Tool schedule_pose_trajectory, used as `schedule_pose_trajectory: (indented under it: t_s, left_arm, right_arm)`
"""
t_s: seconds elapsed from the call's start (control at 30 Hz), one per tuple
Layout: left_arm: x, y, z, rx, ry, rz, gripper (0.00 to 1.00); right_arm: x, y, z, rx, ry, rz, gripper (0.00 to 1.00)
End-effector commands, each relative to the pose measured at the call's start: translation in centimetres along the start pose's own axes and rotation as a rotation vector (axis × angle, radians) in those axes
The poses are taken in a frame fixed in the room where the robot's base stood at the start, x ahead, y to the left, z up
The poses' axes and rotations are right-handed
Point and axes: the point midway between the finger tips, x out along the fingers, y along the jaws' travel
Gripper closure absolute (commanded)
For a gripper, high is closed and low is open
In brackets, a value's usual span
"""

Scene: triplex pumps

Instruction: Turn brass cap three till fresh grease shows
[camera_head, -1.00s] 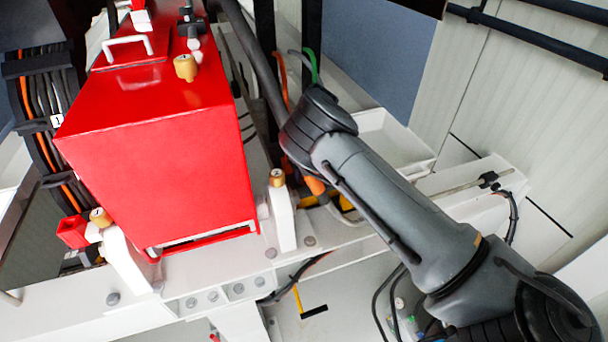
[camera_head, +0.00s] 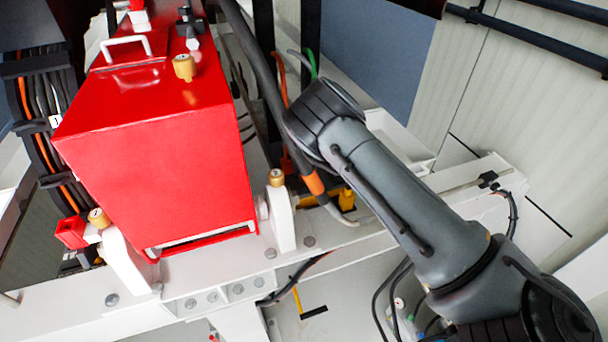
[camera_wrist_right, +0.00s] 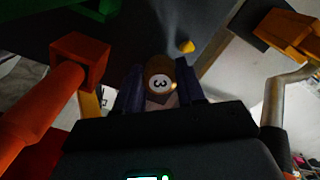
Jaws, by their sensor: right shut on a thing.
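A brass cap marked 3 (camera_wrist_right: 159,82) shows in the right wrist view, with its numeral turned from upright. My right gripper (camera_wrist_right: 160,92) is shut on this cap, a dark finger on each side. A small yellowish spot shows at the cap's lower right edge; I cannot tell for certain whether it is grease. In the head view my right arm comes in from the right, and its own links hide its gripper and cap three. Other brass caps show there: one on the red housing (camera_head: 184,67), one on a white post (camera_head: 277,178), one at lower left (camera_head: 98,218). My left gripper is out of view.
The large red housing (camera_head: 155,165) stands left of my arm. A black hose with an orange band (camera_head: 314,184) runs close beside the arm. In the wrist view a red block (camera_wrist_right: 80,58) and a bent metal pipe (camera_wrist_right: 285,85) flank the gripper.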

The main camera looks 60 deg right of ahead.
Motion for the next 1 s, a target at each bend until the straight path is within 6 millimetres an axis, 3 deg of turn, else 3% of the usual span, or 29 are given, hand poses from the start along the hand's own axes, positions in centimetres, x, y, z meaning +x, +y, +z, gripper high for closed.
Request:
schedule_pose_trajectory:
  t_s: [0.6, 1.0]
  left_arm:
    - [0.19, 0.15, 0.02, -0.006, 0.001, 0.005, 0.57]
    - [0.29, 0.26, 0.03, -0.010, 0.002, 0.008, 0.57]
  right_arm:
    - [-0.04, -0.12, -0.04, 0.565, -0.006, 0.001, 0.92]
    - [-0.04, -0.16, -0.06, 0.779, -0.009, 0.001, 0.92]
